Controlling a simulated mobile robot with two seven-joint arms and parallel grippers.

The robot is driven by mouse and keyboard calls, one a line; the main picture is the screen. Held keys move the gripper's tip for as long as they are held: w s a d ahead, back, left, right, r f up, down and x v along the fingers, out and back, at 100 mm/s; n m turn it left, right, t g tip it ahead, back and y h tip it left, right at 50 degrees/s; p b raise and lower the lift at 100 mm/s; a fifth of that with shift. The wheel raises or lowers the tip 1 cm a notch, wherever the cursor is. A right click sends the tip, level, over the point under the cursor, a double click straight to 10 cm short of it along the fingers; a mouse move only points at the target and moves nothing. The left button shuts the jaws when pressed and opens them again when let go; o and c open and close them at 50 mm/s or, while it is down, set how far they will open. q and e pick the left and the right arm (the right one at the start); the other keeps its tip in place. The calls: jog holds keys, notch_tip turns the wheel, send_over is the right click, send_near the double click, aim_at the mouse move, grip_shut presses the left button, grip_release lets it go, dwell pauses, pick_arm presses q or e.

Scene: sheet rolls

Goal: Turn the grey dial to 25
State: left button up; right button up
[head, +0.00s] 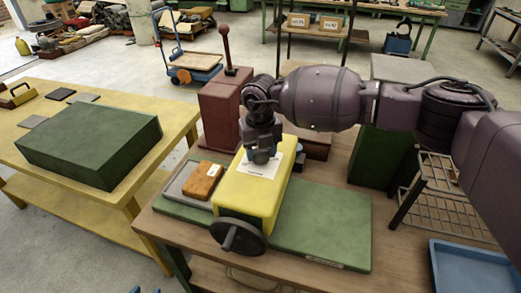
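A yellow machine block (229,197) stands on a green base plate (325,235) on the wooden table. A white sheet with faint print (262,169) lies on its top. My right gripper (262,153) points down over the far part of this sheet, its tips at or just above the surface. No separate grey dial shows clearly there; the gripper covers that spot, and whether its fingers are apart is unclear. A dark grey handwheel with a knob (238,236) is on the block's front face, apart from the gripper. Two small blue tips at the bottom edge may be my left gripper.
A brown block (203,180) lies on a grey tray beside the machine. A dark red box with a lever (222,105) stands behind. A yellow table (65,178) with a green box (90,150) is at left. A blue tray (470,272) is at lower right.

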aim_at(261, 152)
jog(key=o, duration=0.4)
jog(key=shift+r, duration=0.1)
jog(key=shift+o, duration=0.2)
notch_tip(261, 152, up, 11)
jog(key=shift+b, duration=0.45)
jog(key=shift+f, duration=0.2)
